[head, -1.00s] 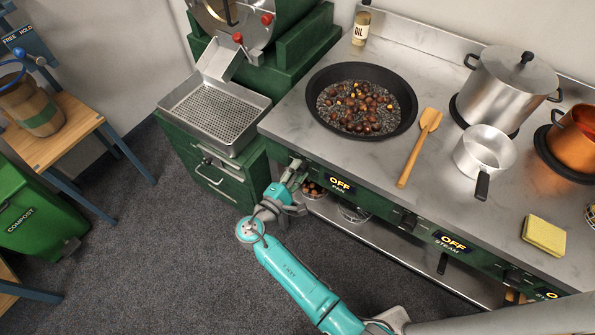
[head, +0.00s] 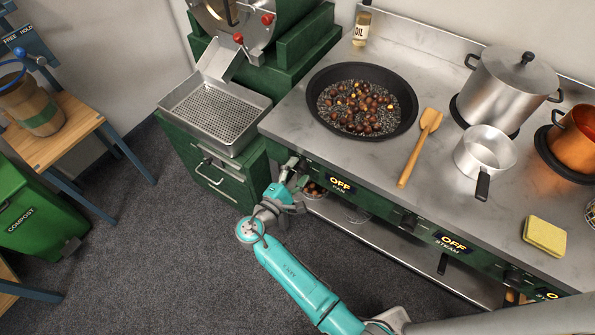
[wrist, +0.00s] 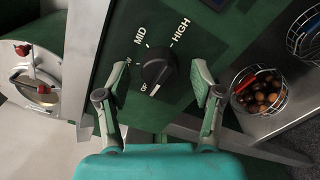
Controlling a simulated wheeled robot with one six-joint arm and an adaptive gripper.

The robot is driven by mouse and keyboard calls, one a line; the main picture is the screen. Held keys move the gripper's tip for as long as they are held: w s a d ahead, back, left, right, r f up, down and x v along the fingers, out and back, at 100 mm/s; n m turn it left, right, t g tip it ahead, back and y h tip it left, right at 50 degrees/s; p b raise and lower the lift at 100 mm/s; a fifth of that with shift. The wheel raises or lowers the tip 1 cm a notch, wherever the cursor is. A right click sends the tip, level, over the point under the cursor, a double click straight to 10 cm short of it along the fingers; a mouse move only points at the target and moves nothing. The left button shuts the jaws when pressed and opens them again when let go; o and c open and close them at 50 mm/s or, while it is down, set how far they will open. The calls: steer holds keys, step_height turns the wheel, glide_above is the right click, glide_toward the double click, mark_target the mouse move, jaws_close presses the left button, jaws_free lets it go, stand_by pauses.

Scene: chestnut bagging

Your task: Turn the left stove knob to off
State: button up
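The left stove knob (wrist: 158,68) is black and round with a raised grip, on the green stove front with OFF, MID and HIGH marks around it. A white mark on its grip lies at the lower end, close to the OFF print. The display (head: 341,185) above PAN reads OFF. My gripper (wrist: 163,84) is open, with one finger on each side of the knob and a visible gap to it on both sides. In the head view my gripper (head: 294,171) is at the left end of the stove front, where it hides the knob.
A black pan (head: 317,103) of chestnuts sits on the stove top above, with a wooden spatula (head: 417,150) beside it. A wire basket of chestnuts (wrist: 258,92) stands under the stove, right of my gripper. A green drawer cabinet (head: 232,174) is to the left.

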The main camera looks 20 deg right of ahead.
steer(key=v, duration=1.2)
stand_by(0.5)
